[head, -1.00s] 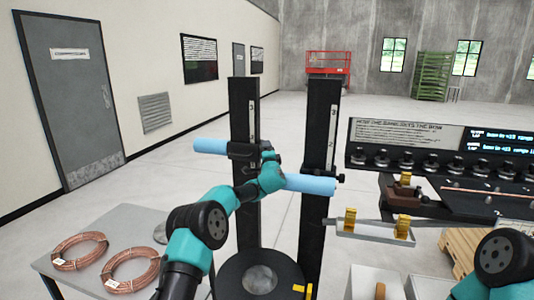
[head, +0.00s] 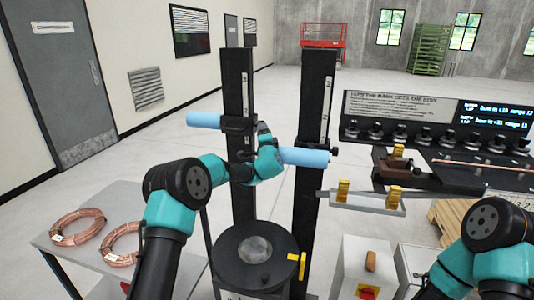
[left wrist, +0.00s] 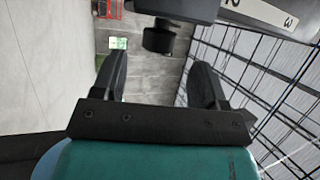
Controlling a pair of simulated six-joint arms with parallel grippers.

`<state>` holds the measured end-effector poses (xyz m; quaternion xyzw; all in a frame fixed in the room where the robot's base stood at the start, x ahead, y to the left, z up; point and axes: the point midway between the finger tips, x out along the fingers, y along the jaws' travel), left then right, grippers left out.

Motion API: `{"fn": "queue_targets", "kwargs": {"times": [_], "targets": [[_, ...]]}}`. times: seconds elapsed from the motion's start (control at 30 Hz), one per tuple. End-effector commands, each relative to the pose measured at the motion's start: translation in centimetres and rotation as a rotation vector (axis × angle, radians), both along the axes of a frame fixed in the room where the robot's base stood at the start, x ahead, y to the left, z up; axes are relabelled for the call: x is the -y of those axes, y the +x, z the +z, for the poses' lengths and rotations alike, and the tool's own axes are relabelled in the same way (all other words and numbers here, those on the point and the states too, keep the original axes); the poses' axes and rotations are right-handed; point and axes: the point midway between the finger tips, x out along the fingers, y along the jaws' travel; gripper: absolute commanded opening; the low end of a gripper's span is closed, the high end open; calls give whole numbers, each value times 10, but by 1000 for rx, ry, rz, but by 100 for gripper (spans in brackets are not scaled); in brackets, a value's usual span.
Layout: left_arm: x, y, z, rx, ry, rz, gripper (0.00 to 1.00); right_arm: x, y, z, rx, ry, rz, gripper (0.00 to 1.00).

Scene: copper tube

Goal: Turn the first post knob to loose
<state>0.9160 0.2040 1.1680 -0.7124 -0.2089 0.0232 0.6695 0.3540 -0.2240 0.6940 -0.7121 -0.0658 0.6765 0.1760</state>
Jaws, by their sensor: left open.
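Two black upright posts stand mid-picture in the head view, the left post (head: 237,95) and the right post (head: 314,110). Each carries a black clamp holding a pale blue tube (head: 302,156). A small dark knob (head: 263,128) shows at the right side of the left clamp. In the left wrist view this black knob (left wrist: 158,40) lies ahead, between the fingertip lines and apart from them. My left gripper (left wrist: 155,75) is open and empty, close below the knob; its fingers are hard to make out in the head view. My right gripper is out of view.
A round black base (head: 225,260) stands below the posts. Copper coils (head: 75,226) lie on a grey table at left. A console (head: 440,135) and a tray with yellow blocks (head: 365,203) stand at right. A knob (head: 333,151) sits on the right clamp.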

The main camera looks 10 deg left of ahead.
Motion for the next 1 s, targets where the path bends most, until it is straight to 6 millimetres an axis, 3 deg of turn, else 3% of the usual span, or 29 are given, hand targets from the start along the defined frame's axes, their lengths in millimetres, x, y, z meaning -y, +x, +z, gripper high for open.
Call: {"fn": "queue_targets", "kwargs": {"times": [0.7,1.0], "targets": [[32,-91,-24,-1,0,0,67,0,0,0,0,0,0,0],[36,-101,-27,0,0,1,67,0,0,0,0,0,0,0]]}}
